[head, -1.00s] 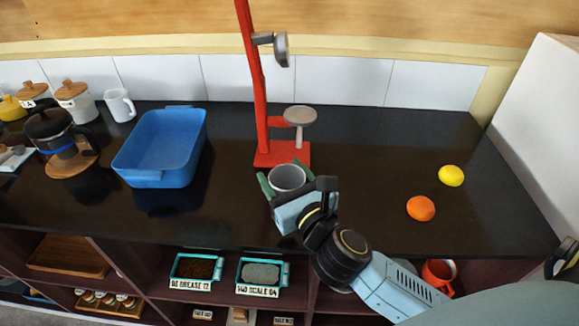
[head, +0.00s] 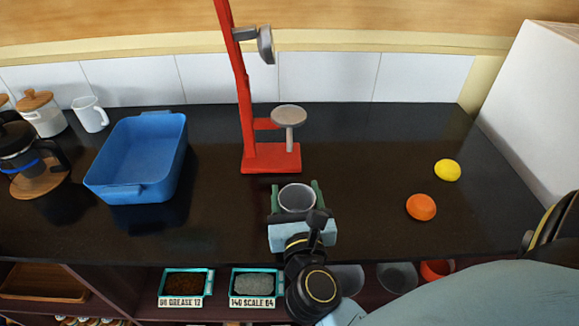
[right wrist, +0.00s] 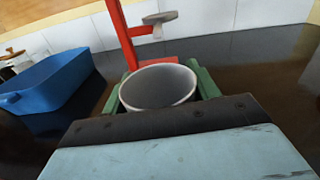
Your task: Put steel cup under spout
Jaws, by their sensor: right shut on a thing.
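The steel cup (head: 297,198) is upright, its open mouth facing up, near the front middle of the counter. My right gripper (head: 297,194) is shut on it, with green fingers on both sides. The cup also shows in the right wrist view (right wrist: 158,87), between the fingers (right wrist: 155,90). Behind it stands a red stand (head: 246,100) with a grey spout head (head: 265,45) high up and a small round grey platform (head: 289,115) below. The cup is in front of the stand, apart from the platform. My left gripper is not in view.
A blue basin (head: 138,160) stands left of the stand. A French press (head: 25,155) is at the far left.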

